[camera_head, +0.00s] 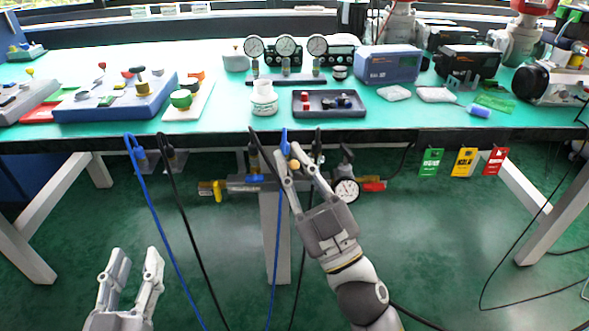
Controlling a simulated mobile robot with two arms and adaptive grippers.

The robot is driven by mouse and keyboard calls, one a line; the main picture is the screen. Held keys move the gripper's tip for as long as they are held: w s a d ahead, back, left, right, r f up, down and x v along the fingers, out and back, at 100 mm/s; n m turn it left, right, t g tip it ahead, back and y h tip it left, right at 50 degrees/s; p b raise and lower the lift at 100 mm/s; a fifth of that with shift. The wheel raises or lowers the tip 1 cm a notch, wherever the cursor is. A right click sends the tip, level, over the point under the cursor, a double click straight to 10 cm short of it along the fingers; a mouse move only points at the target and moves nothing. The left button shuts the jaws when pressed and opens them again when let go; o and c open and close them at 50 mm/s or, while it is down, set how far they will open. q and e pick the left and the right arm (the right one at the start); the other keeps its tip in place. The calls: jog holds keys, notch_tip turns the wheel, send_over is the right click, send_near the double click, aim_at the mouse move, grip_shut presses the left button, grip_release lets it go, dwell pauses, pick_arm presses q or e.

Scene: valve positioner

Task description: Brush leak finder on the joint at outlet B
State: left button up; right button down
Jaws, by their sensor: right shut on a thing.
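My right gripper (302,167) is below the table's front edge. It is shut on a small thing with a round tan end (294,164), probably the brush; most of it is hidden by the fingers. Behind the gripper runs a pipe manifold (245,183) with a yellow valve (212,190) at its left, a round gauge (346,190) and a red-ended fitting (373,186) at its right. I cannot read which outlet is B, and contact with a joint cannot be told. A white labelled jar (264,99), possibly leak finder, stands on the table. My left gripper (136,258) is open and empty at lower left.
Blue (160,215) and black hoses hang below the table edge near both grippers. Green (431,162), yellow (464,162) and red tags (495,161) hang at the right. A dark tray (328,113) with small parts, gauges (285,47) and a blue box (390,64) stand on the table.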

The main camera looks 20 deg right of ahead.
jog(key=shift+w+d+f+b, duration=0.15)
jog(key=shift+w+f, duration=0.1)
jog(key=shift+w, duration=0.15)
jog(key=shift+w+f+b, duration=0.15)
jog(key=shift+w+f, duration=0.1)
jog(key=shift+w, duration=0.15)
pick_arm(q)
jog(key=shift+s+d+r+t+h+b, duration=0.1)
jog(key=shift+s+r+t+h, duration=0.15)
jog(key=shift+r+t, duration=0.5)
jog(key=shift+s+d+r+t+h+b, duration=0.15)
jog(key=shift+r+t, duration=0.25)
jog(key=shift+r, duration=0.75)
jog(key=shift+s+r+t+h+b, duration=0.1)
jog(key=shift+s+r+t+h, duration=0.2)
jog(key=shift+r+t, duration=0.45)
pick_arm(e)
jog(key=shift+w+d+f, duration=0.1)
jog(key=shift+w+f, duration=0.05)
jog(key=shift+w, duration=0.25)
jog(key=shift+w+d+f, duration=0.1)
jog(key=shift+w+f, duration=0.05)
jog(key=shift+w, duration=0.25)
pick_arm(q)
jog(key=shift+r, duration=0.2)
